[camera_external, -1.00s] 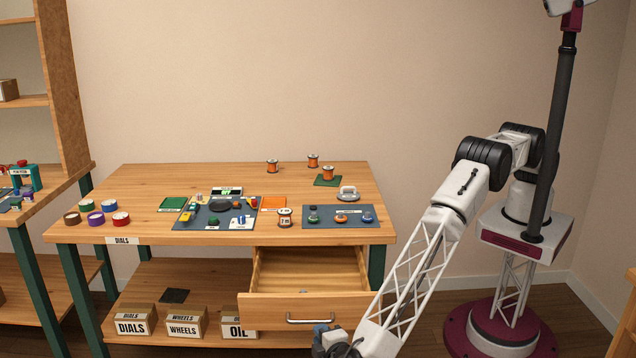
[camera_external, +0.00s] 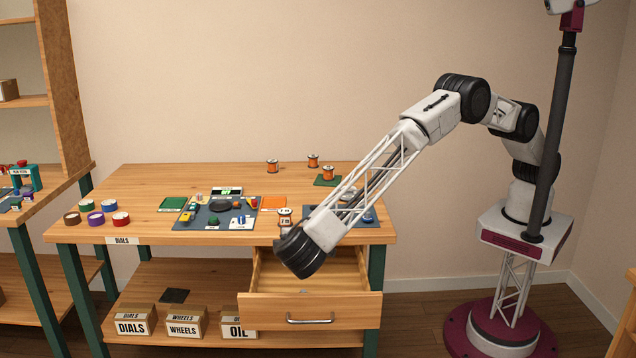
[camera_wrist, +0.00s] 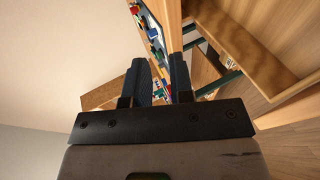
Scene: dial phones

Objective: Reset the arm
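My gripper (camera_wrist: 160,75) shows in the wrist view with its two dark fingers apart and nothing between them. In the external view my arm reaches left over the table's front right, and its dark wrist joint hangs in front of the open drawer (camera_external: 345,307). The gripper itself is hidden there behind the wrist. The wooden table (camera_external: 140,180) stands at the middle of the external view.
A blue-grey mat (camera_external: 250,222) with small parts lies mid-table; my forearm covers much of another mat to its right. Orange spools (camera_external: 272,166) stand at the back. Tape rolls (camera_external: 96,218) lie at the left. Labelled boxes (camera_external: 183,322) sit on the lower shelf.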

